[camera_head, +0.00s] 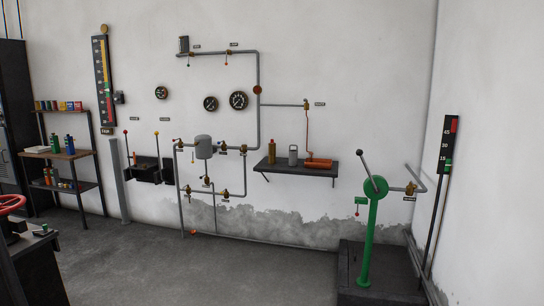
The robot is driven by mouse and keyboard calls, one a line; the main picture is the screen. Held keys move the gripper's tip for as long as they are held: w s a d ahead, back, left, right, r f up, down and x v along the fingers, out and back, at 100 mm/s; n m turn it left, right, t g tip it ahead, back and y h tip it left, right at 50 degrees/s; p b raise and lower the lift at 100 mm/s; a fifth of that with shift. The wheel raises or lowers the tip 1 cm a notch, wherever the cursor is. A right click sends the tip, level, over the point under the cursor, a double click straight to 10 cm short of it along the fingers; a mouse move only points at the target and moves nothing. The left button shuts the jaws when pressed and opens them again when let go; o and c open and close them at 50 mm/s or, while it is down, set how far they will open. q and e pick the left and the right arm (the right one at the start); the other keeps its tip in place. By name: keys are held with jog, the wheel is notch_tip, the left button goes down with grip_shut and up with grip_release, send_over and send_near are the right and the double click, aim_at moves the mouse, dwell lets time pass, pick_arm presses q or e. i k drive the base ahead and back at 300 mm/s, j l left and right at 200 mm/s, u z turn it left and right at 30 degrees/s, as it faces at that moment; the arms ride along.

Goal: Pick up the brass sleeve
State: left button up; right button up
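A small upright brass-coloured cylinder (272,158) stands at the left end of the dark wall shelf (300,170). It may be the brass sleeve, but it is too small to be sure. Beside it stands a grey canister (293,155), with orange cylindrical pieces (318,163) lying to the right below a thin copper pipe. Brass fittings also show along the grey wall pipes. Neither of my grippers is in view.
A green lever stand (371,235) stands on a dark plinth at the right. A rack with cans (66,155) is at the left, and a bench with a red handwheel (12,204) is at the lower left. The grey floor in the middle is clear.

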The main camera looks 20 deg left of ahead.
aim_at(272, 147)
jog(key=i+j, duration=2.6)
jog(key=i, duration=2.4)
jog(key=j+u, duration=0.05)
jog(key=j, duration=0.05)
